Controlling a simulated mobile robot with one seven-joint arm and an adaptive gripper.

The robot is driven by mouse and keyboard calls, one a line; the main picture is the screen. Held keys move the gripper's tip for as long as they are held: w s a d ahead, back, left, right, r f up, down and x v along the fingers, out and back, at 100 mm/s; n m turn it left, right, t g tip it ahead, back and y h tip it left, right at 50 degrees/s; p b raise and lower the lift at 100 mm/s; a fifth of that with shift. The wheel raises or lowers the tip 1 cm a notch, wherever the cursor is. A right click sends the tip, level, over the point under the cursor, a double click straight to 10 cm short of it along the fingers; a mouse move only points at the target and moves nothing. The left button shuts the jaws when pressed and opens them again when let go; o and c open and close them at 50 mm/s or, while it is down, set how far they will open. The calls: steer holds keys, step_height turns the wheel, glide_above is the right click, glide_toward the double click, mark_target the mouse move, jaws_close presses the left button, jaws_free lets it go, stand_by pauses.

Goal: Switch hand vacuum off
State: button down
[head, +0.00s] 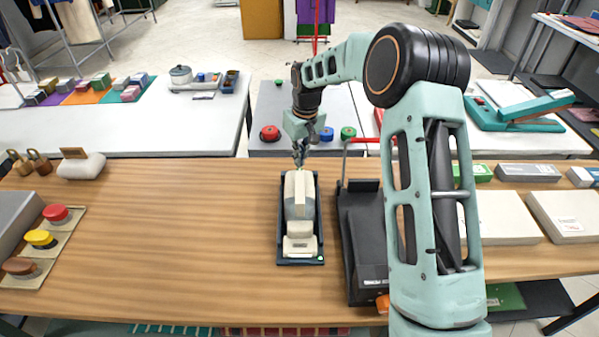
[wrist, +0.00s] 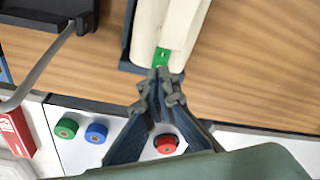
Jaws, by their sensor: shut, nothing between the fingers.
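The cream hand vacuum (head: 300,195) lies lengthwise in a dark cradle (head: 281,240) on the wooden counter. Its far end points toward my gripper (head: 300,155). In the wrist view the vacuum (wrist: 178,22) has a small green part (wrist: 161,57) on its near end, which looks like a switch. My gripper (wrist: 163,78) is shut and empty, its fingertips right at this green part. I cannot tell whether they touch it. A small green dot shows at the cradle's front right corner in the head view.
A black device with a red handle (head: 365,235) stands close to the right of the cradle. The counter (head: 170,230) is clear to the left. Red (head: 270,132), blue and green round pieces lie on the grey surface beyond.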

steer(key=shift+f+b, duration=0.65)
steer(key=shift+f, duration=0.45)
stand_by(0.3)
steer(key=shift+s, duration=0.1)
steer(key=shift+r+p, duration=2.15)
steer(key=shift+r, duration=1.45)
